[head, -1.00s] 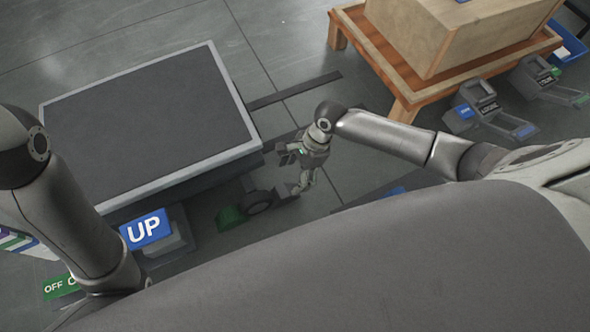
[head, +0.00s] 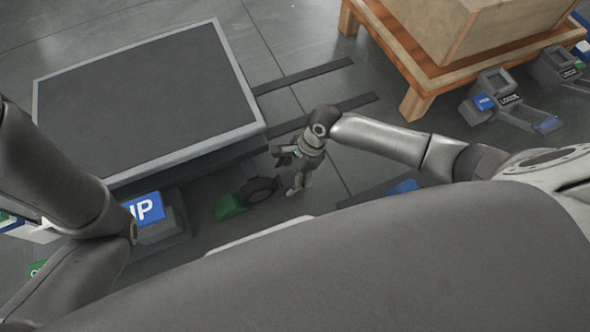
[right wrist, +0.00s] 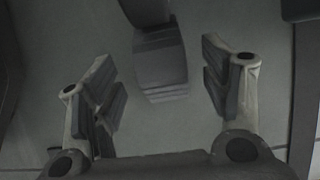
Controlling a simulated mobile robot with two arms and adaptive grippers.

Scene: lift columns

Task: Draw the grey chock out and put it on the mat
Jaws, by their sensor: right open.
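My right gripper (head: 290,170) is open beside the wheel of the lift platform in the head view. In the right wrist view its two fingers (right wrist: 165,95) stand apart. A grey block (right wrist: 160,65), apparently the grey chock, lies on the floor beyond and between the fingertips, close to a dark round part that looks like the wheel (right wrist: 146,10). The fingers do not touch the block. In the head view the gripper hides most or all of it. A flat dark piece with a blue patch (head: 403,187) lies at the right; I cannot tell whether it is the mat. My left gripper is out of view.
The lift platform (head: 140,100) has a dark top and pale rim. A green chock (head: 231,206) sits left of the wheel (head: 259,190). A blue UP pedal (head: 144,209) is at lower left.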

